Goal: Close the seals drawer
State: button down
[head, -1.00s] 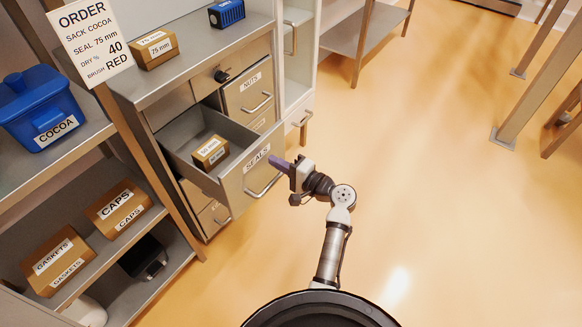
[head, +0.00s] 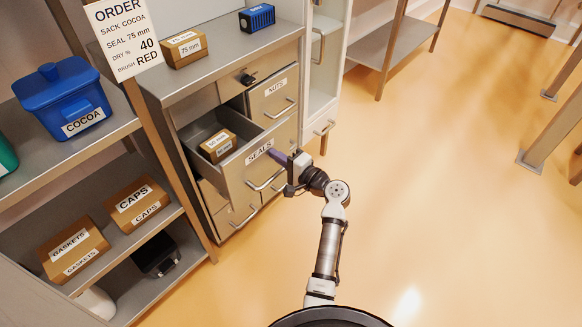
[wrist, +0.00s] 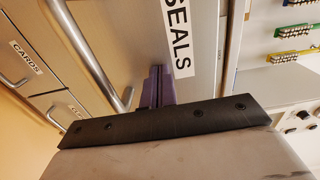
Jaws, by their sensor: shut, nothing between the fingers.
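The seals drawer (head: 238,177) is a grey metal drawer in the cabinet, standing partly open with its SEALS label and bar handle facing me. A small labelled brown box (head: 217,147) lies inside it. My gripper (head: 279,158) is shut and empty, its purple fingers at the upper part of the drawer front, right of the label. In the wrist view the shut fingers (wrist: 157,88) point at the drawer front (wrist: 142,38), beside the SEALS label and to the right of the handle. They look to be touching the front, but the contact itself is hidden.
The nuts drawer (head: 258,103) beside it is closed. A 75 mm box (head: 184,50) and a blue block (head: 257,18) stand on the cabinet top. A shelf at left holds a blue cocoa bin (head: 65,100) and boxes. The floor (head: 440,170) at right is clear.

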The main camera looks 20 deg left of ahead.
jog(key=b+x, duration=0.6)
jog(key=x, duration=1.2)
jog(key=shift+r, duration=0.2)
jog(key=shift+a, duration=0.25)
